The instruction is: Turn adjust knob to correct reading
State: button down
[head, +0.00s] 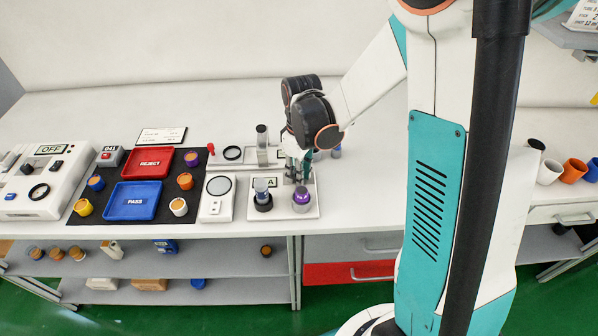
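My gripper (297,174) points down over the back of a small white station (283,211) near the table's front edge. Its fingers look teal and grey and are too small to tell whether they are open or shut, or touching anything. On the station, a grey-blue cylinder (262,188) stands in a black ring at the left. A purple-topped round piece (302,196) stands at the right, just in front of my gripper. A label ending in "A" (265,183) is partly hidden. I cannot tell which part is the adjust knob, and no reading is legible.
A grey upright cylinder (262,139) stands behind.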

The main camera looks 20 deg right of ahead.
jog(key=shift+m, duration=2.8)
jog(key=c, duration=1.4)
grip_release()
jog(key=r, duration=1.2)
jog(key=shift+d, duration=0.25)
